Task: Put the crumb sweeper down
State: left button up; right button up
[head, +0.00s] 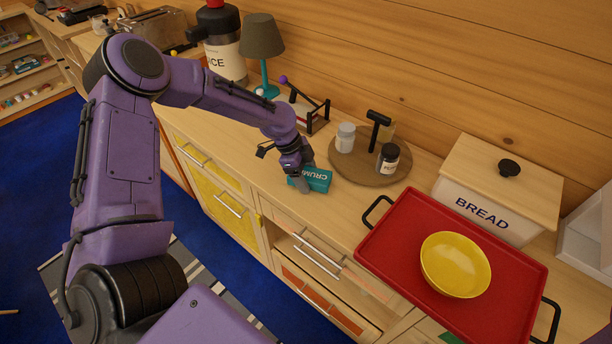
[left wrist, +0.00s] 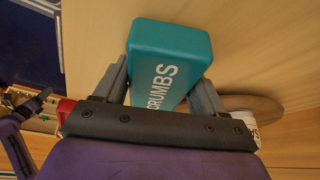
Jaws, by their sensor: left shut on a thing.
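The crumb sweeper (head: 318,180) is a teal block with white lettering that reads "CRUMBS" in the left wrist view (left wrist: 168,50). It is at the counter top near the front edge, left of the round wooden board. My left gripper (head: 303,182) is shut on it, with one finger on each side in the left wrist view (left wrist: 165,85). The sweeper seems to be on or just above the counter; I cannot tell whether it touches. My right gripper is not in view.
A round board (head: 365,170) holds jars and a black-topped item. A red tray (head: 390,245) with a yellow bowl (head: 455,264) and a bread box (head: 490,195) stand to the right. Bare counter (head: 345,205) lies between sweeper and tray.

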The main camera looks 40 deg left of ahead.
pick_arm(q)
jog(key=o, duration=0.9)
jog(key=shift+s+f, duration=0.35)
jog(key=shift+f, duration=0.2)
jog(key=shift+c, duration=0.2)
jog(key=shift+o, duration=0.8)
jog(key=shift+f, duration=0.15)
jog(key=shift+r, duration=0.3)
jog(key=w+v, duration=0.1)
jog(key=v, duration=1.1)
jog(key=shift+r+b, duration=0.45)
